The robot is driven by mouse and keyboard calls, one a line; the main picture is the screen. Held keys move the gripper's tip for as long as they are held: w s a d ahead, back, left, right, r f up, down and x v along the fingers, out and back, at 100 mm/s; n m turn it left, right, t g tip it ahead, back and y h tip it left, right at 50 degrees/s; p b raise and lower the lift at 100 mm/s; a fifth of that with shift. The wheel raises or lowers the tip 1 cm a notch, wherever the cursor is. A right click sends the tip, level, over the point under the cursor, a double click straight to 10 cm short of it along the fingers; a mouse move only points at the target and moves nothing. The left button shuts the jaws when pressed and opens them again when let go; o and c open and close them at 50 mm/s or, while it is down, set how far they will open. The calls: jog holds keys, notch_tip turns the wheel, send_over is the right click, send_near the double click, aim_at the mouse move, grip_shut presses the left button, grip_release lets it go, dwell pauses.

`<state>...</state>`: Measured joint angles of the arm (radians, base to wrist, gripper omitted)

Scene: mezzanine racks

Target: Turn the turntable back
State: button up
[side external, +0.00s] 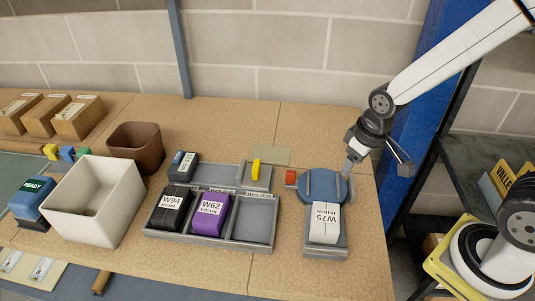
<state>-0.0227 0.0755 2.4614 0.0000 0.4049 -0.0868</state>
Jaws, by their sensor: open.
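The turntable (318,190) is a round blue disc with grey rails on it, at the right end of the bench. A white block labelled W75 (325,222) lies at the disc's front edge, over a grey tray (326,252); its label reads upside down in this view. A red block (291,176) is at the disc's left edge. My gripper (350,170) is open at the disc's right rear edge, pointing down. I cannot tell whether it touches the disc. I see nothing between its fingers.
Left of the turntable, a grey tray (200,238) holds a black W94 block (171,208) and a purple W62 block (210,213); its right slot is empty. A white bin (92,205) and brown bin (136,147) stand farther left.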

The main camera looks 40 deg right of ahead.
aim_at(291, 171)
jog(key=w+a+n, duration=0.2)
jog(key=w, duration=0.2)
jog(key=w+a+f+n+g, duration=0.1)
jog(key=w+a+n, duration=0.1)
jog(key=w, duration=0.2)
jog(key=w+a+f+n+g, duration=0.1)
jog(key=w+a+n, duration=0.1)
jog(key=w+n, duration=0.1)
jog(key=shift+w+f, duration=0.2)
jog(key=shift+w, duration=0.4)
jog(key=shift+w+a+f+n, duration=0.15)
jog(key=shift+w+a+n, duration=0.1)
jog(key=shift+w+n, duration=0.15)
jog(key=shift+f, duration=0.1)
jog(key=shift+f, duration=3.8)
grip_shut()
